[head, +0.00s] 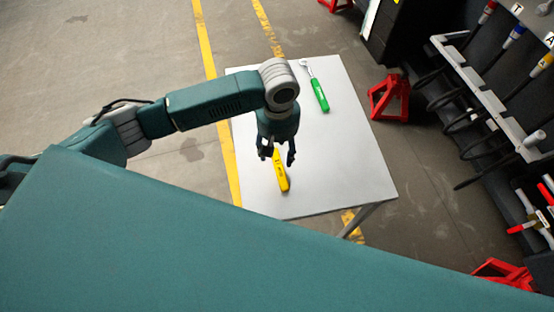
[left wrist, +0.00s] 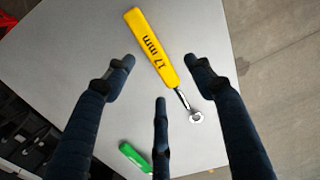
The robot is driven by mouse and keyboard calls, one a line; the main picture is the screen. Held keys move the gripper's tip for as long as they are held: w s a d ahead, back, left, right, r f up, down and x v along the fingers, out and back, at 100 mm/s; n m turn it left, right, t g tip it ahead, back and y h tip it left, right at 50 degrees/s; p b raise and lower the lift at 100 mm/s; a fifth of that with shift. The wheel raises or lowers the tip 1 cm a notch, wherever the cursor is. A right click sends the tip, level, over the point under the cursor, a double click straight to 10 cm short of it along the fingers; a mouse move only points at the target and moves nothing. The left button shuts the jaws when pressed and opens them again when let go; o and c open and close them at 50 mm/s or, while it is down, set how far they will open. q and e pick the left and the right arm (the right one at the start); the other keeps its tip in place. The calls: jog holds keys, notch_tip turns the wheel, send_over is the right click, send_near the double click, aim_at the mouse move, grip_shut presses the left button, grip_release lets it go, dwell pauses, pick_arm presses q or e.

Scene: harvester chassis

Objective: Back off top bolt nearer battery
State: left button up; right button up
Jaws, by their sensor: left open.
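A yellow-handled wrench (head: 283,180) marked "17 mm" lies on a light grey table. It shows in full in the left wrist view (left wrist: 150,48), with its ring end to the lower right of the handle. My left gripper (head: 277,159) is open and empty above this wrench. In the left wrist view its fingers (left wrist: 160,78) spread on both sides of the lower handle, apart from it. A green-handled tool (head: 320,96) lies farther back on the table and partly shows in the left wrist view (left wrist: 131,156). No bolt or battery can be made out. My right gripper is not in view.
The table (head: 345,150) is otherwise bare. Red stands (head: 390,97) stand on the floor to its right. A dark rack (head: 480,85) with hoses and coloured handles fills the right side. Open floor with yellow lines (head: 207,45) lies left and behind.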

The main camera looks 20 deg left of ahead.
aim_at(280, 159)
pick_arm(q)
jog(key=shift+w+f, duration=0.35)
jog(key=shift+f, duration=0.5)
notch_tip(280, 159, down, 4)
jog(key=shift+w+d+r+p, duration=0.1)
jog(key=shift+r+p, duration=0.1)
jog(key=shift+p, duration=0.35)
jog(key=shift+f, duration=0.45)
jog(key=c, duration=1.3)
grip_shut()
jog(key=shift+w+r, duration=0.1)
jog(key=shift+r, duration=0.15)
notch_tip(280, 159, up, 20)
jog(key=b, duration=0.1)
jog(key=shift+f, duration=0.15)
jog(key=o, duration=0.7)
grip_release()
jog(key=shift+c, duration=0.2)
grip_shut()
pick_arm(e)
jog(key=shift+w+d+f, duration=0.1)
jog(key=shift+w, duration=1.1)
